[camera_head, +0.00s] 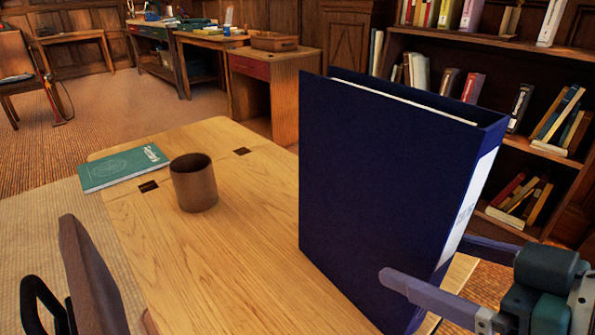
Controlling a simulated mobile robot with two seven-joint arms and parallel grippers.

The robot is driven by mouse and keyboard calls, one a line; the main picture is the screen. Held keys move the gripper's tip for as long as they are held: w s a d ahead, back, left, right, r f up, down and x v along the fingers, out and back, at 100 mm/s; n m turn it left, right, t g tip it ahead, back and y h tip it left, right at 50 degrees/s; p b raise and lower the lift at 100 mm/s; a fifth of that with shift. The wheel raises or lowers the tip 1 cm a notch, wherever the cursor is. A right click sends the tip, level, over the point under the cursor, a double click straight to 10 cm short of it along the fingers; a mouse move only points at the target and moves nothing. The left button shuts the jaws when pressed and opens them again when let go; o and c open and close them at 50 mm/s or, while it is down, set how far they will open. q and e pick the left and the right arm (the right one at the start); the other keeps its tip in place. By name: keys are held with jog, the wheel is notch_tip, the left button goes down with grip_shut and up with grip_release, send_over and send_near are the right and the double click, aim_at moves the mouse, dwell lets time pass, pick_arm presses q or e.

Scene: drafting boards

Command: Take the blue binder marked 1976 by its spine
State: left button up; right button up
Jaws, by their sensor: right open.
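The dark blue binder (385,190) stands upright on the near right part of the wooden table. Its broad cover faces me and its spine faces right, with a white label (468,210) whose writing is too small and slanted to read. My right gripper (428,262) comes in from the right at the lower part of the spine. It is open, with one finger in front of the near cover and the other towards the far side of the binder. I cannot tell whether either finger touches it. My left gripper is not in view.
The wooden table (240,245) also holds a brown cup (194,182) and a green book (124,168) at its far left. A chair (90,280) stands at the near left. A bookshelf (500,45) rises behind the binder. The table's middle is clear.

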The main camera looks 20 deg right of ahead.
aim_at(366, 208)
jog(key=x, duration=0.3)
jog(key=b+x, duration=0.1)
jog(key=shift+w+d+f, duration=0.1)
jog(key=shift+w+d, duration=0.1)
jog(key=shift+w, duration=0.1)
grip_shut()
dwell(0.5)
